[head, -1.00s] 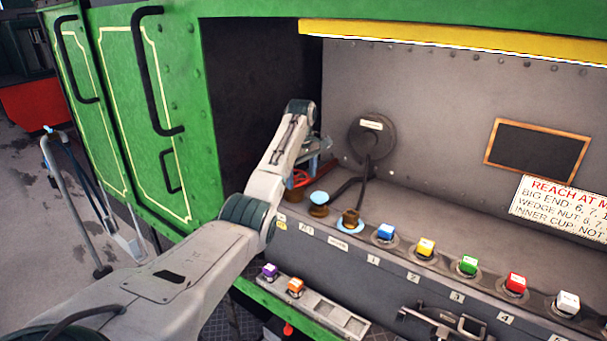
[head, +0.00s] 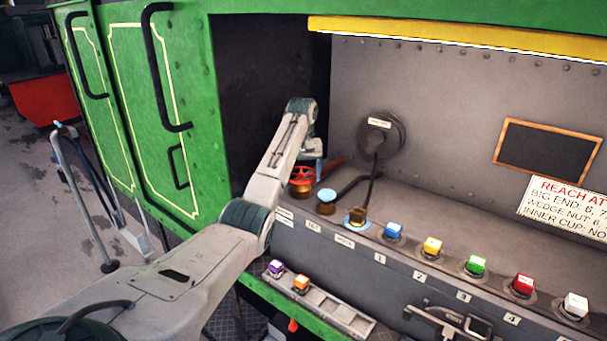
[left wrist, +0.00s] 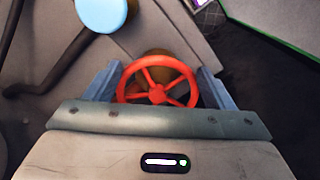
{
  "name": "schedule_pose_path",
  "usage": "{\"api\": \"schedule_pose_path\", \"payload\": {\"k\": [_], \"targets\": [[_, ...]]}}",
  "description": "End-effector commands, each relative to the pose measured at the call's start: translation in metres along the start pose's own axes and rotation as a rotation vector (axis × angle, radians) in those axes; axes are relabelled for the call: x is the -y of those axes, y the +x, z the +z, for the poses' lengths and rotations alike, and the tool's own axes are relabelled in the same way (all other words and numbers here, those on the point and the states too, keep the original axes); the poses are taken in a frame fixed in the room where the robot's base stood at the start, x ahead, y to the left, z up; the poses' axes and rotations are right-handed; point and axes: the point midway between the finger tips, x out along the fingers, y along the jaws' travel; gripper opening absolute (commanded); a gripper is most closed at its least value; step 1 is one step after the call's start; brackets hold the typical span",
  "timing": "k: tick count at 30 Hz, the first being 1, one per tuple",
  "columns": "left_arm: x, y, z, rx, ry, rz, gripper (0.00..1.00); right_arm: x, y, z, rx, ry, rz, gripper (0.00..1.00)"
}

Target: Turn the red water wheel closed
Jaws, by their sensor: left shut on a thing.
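The red water wheel (head: 302,175) is a small spoked handwheel on a brass fitting, at the left end of the shelf in the head view. In the left wrist view the red wheel (left wrist: 157,80) sits between the two blue-grey fingers of my left gripper (left wrist: 158,88). The fingers are at the wheel's left and right rim, and the gripper is shut on it. In the head view my left gripper (head: 316,170) is at the wheel, partly hidden by its own wrist. My right gripper is not in view.
A blue-topped brass fitting (head: 326,199) stands just right of the wheel, and a brass fitting on a blue ring (head: 357,217) stands beyond it. Coloured caps, among them a blue one (head: 393,231), line the shelf's front. A dark hose (head: 373,180) runs down from the round wall fitting (head: 381,136).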

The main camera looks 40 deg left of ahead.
Motion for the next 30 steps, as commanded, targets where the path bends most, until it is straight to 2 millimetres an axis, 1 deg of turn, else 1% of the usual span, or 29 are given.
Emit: {"api": "schedule_pose_path", "payload": {"k": [1,14,15,16,17,26,29,30], "targets": [[0.001,-0.008,-0.004,-0.018,0.004,0.007,0.54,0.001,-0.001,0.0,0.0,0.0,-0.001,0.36],[0.001,-0.009,-0.004,-0.02,0.01,0.007,0.54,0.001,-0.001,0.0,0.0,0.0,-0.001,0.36],[0.001,-0.009,-0.004,-0.02,0.01,0.007,0.82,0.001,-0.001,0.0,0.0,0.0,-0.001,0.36],[0.001,-0.008,-0.004,-0.019,0.01,0.007,0.88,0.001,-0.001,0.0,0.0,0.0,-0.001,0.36],[0.001,-0.007,-0.003,-0.017,0.01,0.006,0.91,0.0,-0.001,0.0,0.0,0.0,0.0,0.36],[0.001,-0.005,-0.002,-0.009,0.011,0.003,0.91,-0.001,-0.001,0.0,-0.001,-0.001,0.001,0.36],[0.003,-0.014,-0.004,-0.009,0.01,0.004,0.91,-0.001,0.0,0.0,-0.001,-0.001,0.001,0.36],[0.004,-0.02,-0.006,-0.01,0.009,0.004,0.91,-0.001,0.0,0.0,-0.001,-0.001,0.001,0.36]]}}
